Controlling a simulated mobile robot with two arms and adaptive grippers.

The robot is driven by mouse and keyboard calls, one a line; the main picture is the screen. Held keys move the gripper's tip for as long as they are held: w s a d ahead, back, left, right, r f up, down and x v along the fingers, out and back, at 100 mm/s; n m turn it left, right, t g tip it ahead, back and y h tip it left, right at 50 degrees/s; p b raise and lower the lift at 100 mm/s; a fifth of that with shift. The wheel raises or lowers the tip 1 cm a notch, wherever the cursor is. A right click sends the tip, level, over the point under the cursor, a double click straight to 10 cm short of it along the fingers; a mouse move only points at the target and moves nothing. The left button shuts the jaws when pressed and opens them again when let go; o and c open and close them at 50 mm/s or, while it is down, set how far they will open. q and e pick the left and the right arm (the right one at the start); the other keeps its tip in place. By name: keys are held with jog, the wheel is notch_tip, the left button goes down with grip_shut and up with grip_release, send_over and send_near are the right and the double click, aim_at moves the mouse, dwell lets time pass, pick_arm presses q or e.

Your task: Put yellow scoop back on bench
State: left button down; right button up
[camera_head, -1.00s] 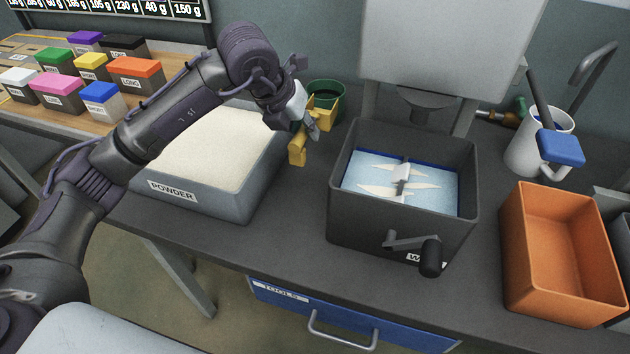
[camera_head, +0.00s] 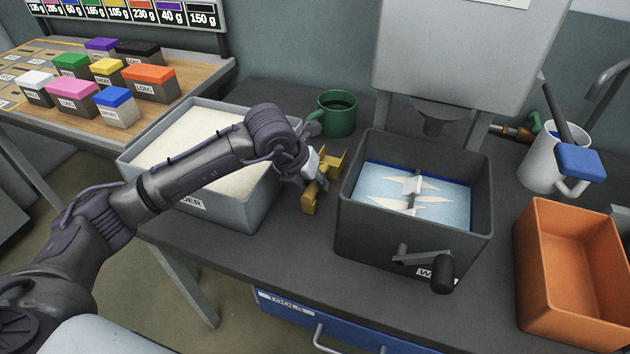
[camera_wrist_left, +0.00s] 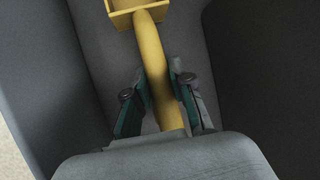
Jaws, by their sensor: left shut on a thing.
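The yellow scoop (camera_head: 310,199) is in my left gripper (camera_head: 318,175), between the powder bin and the dark mixer box in the head view. In the left wrist view, my left gripper (camera_wrist_left: 155,95) is shut on the scoop's curved handle (camera_wrist_left: 155,62), and the scoop's square bowl (camera_wrist_left: 137,8) is at the top edge. The scoop is low over the dark bench (camera_head: 262,255); I cannot tell whether it touches the bench. My right gripper does not show.
The powder bin (camera_head: 247,215) with white powder is left of the scoop. The mixer box (camera_head: 375,236) with blue liquid and a crank is right. A green mug (camera_head: 338,115) stands behind. An orange bin (camera_head: 570,275) and a white jug (camera_head: 540,160) are farther right.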

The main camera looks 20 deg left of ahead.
pick_arm(q)
jog(key=c, duration=1)
grip_release()
jog(key=shift+r, duration=0.1)
jog(key=v, duration=1.2)
